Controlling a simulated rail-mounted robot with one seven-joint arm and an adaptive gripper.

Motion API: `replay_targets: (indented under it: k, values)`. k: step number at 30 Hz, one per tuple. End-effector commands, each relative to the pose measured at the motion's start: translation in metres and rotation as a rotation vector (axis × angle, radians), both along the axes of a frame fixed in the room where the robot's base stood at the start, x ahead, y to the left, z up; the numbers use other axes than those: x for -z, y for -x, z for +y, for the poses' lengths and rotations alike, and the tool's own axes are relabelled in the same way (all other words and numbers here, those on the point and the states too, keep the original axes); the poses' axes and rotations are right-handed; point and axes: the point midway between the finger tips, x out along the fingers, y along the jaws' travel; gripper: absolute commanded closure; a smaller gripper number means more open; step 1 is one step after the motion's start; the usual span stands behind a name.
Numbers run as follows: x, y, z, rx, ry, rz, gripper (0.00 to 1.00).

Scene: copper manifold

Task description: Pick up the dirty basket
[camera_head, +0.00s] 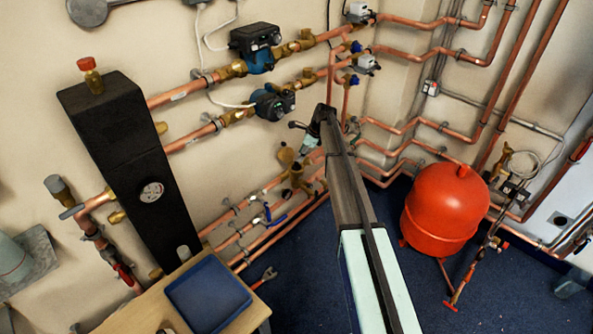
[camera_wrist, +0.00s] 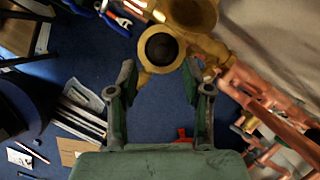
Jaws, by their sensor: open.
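My gripper (camera_wrist: 160,78) is open, its two fingers apart with nothing between them. Just beyond the fingertips in the wrist view is a brass fitting (camera_wrist: 185,14) with a round, dark-centred opening (camera_wrist: 160,48) facing the camera. I cannot tell whether the dark centre is the dirty basket or only the hollow inside. In the head view my gripper (camera_head: 309,146) is small and partly hidden by my arm, close to the low pipes. Brass fittings (camera_head: 298,180) show just below it. No basket can be clearly made out in either view.
Copper pipes (camera_wrist: 262,95) run close to the right finger. A blue tray (camera_head: 208,292) sits on a wooden bench (camera_head: 250,318) at lower left. A red expansion vessel (camera_head: 442,210) stands at right. Pliers (camera_wrist: 115,20) and other tools lie beyond my gripper. Blue floor lies between the fingers.

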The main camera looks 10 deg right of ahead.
Motion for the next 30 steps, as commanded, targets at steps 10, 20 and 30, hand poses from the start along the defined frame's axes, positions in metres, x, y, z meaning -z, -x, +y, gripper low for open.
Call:
replay_targets:
  k: [10, 20, 30]
  values:
    - [0.017, -0.004, 0.007, 0.0, 0.0, 0.001, 0.5]
    - [0.054, -0.01, 0.022, 0.0, 0.0, 0.001, 0.5]
    - [0.056, -0.01, 0.022, 0.0, 0.0, 0.0, 0.86]
